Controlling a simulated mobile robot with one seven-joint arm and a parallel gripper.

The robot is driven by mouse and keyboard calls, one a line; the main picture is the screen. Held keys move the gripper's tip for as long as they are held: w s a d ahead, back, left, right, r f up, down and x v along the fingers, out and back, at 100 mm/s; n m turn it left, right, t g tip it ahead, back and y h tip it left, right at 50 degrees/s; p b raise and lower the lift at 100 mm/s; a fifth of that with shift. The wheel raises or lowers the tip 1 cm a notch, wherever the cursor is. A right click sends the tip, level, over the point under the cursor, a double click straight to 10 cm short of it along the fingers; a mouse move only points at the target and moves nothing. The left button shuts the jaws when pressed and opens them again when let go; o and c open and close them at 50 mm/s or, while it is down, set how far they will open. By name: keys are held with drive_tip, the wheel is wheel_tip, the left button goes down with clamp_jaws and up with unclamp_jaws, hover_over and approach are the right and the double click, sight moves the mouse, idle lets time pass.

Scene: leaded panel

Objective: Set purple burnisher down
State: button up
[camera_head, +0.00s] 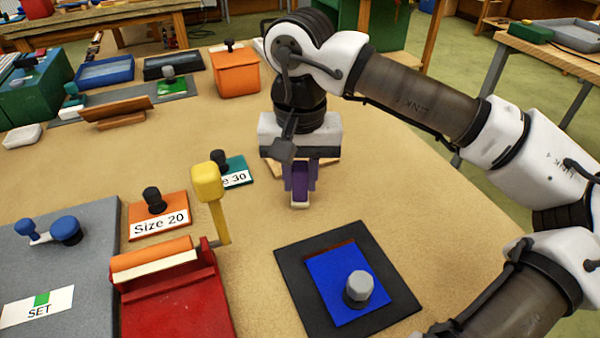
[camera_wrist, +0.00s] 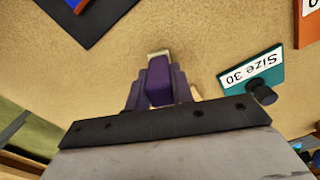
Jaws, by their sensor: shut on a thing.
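The purple burnisher (camera_head: 300,183) is upright between the fingers of my gripper (camera_head: 301,178), with a pale tip at its lower end. My gripper is shut on it and points down at the tan table (camera_head: 420,215). In the wrist view, the burnisher (camera_wrist: 159,82) shows between the gripper's fingers (camera_wrist: 159,90), its pale end pointing away from the gripper body. I cannot tell whether the tip touches the table. A pale wooden piece (camera_head: 325,170) lies behind the gripper, partly hidden.
A dark mat (camera_head: 292,263) with a blue plate (camera_head: 335,290) and grey knob is in front. The teal Size 30 plate (camera_head: 238,165), orange Size 20 plate (camera_head: 172,222) and red tool with a yellow-topped handle (camera_head: 180,305) stand left. The table right of the gripper is clear.

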drive_tip(key=shift+f, duration=0.1)
drive_tip(key=shift+f, duration=0.15)
drive_tip(key=o, duration=0.9)
drive_tip(key=shift+o, duration=0.2)
wheel_tip(320, 180, up, 13)
drive_tip(key=shift+f, duration=0.2)
